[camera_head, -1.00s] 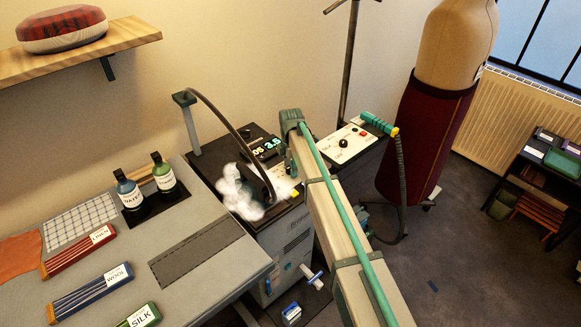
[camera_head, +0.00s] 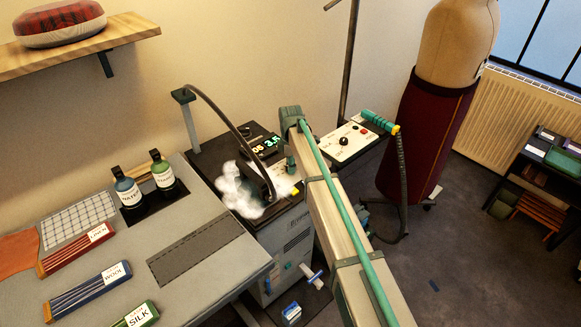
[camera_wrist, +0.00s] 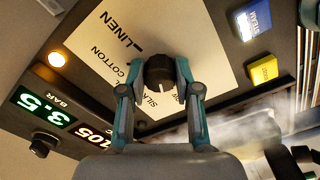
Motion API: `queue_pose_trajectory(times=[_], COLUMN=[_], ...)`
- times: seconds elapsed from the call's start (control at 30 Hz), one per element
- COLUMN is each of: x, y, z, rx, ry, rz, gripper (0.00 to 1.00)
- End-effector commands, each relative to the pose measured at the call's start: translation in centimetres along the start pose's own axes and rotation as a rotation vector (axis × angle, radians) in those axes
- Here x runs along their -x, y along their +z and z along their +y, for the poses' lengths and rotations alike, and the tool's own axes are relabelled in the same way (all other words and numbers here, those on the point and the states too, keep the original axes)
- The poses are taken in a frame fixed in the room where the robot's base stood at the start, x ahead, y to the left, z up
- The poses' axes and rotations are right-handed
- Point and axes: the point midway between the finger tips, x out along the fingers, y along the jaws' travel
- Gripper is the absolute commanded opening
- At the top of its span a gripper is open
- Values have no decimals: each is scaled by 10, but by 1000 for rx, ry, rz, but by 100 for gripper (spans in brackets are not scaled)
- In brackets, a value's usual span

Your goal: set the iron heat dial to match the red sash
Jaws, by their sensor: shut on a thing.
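The black heat dial (camera_wrist: 160,72) sits on a cream label plate (camera_wrist: 205,60) in the wrist view. LINEN, COTTON and SILK can be read, and another word is partly hidden by my gripper. The dial's white mark points down in the picture, towards the partly hidden words. My gripper (camera_wrist: 158,80) is shut on the dial, a teal finger at each side. In the head view my arm largely hides the dial. An orange-red cloth (camera_head: 18,254) lies at the table's left edge; I cannot tell whether it is the sash.
Steam (camera_head: 240,190) rises beside the steam station's lit displays (camera_head: 268,147). A second panel with a knob (camera_head: 343,141) stands to the right. Red LINEN (camera_head: 75,250), blue WOOL and green SILK bundles lie on the table.

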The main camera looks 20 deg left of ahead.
Motion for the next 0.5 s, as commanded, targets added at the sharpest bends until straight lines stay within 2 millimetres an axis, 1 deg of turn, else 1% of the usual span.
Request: queue_pose_trajectory(times=[0.03, 0.5], x=[-2, -2], y=[0, 0], z=[0, -1], rx=[-40, -485], ry=[-1, 0], rz=[-1, -7], gripper=[0, 0])
